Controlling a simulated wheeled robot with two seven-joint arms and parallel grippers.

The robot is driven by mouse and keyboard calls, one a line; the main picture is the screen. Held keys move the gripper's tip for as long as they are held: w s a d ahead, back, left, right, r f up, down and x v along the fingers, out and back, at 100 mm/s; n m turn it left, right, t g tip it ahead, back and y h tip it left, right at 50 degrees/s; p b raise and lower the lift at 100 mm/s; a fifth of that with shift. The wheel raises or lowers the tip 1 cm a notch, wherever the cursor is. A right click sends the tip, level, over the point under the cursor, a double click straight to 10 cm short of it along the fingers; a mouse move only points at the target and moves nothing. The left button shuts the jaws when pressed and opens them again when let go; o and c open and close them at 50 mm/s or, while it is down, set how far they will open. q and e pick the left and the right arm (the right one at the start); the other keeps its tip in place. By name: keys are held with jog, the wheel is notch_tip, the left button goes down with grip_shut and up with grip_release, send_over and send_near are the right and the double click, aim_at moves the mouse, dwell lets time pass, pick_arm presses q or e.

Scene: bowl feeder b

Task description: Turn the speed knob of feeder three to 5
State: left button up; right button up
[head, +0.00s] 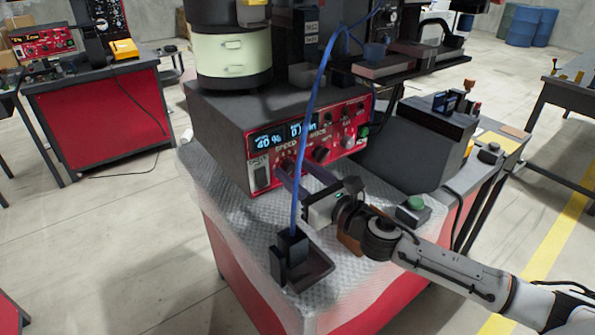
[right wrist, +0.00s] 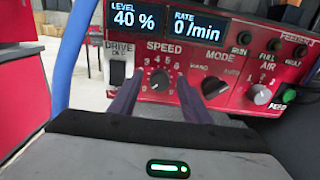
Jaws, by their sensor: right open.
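The red feeder panel (head: 345,127) carries a display (right wrist: 138,18) reading level 40 % and rate 0/min. The black speed knob (right wrist: 160,79) sits under the label SPEED in a ring of numbers; its exact pointer setting is too small to tell. My right gripper (head: 297,170) is at the panel, its fingers pointing at the speed knob. In the right wrist view the open fingers (right wrist: 159,92) stand one on each side of the knob, with gaps visible; nothing is held. My left gripper is not in view.
The drive switch (right wrist: 117,72) is left of the knob and the mode knob (right wrist: 214,87) close on its right. A blue cable (head: 308,115) rises from a black holder (head: 290,255) in front of the panel. A green button box (head: 413,208) stands to the right.

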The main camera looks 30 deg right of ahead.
jog(key=shift+c, duration=0.5)
jog(key=c, duration=0.7)
jog(key=shift+c, duration=1.2)
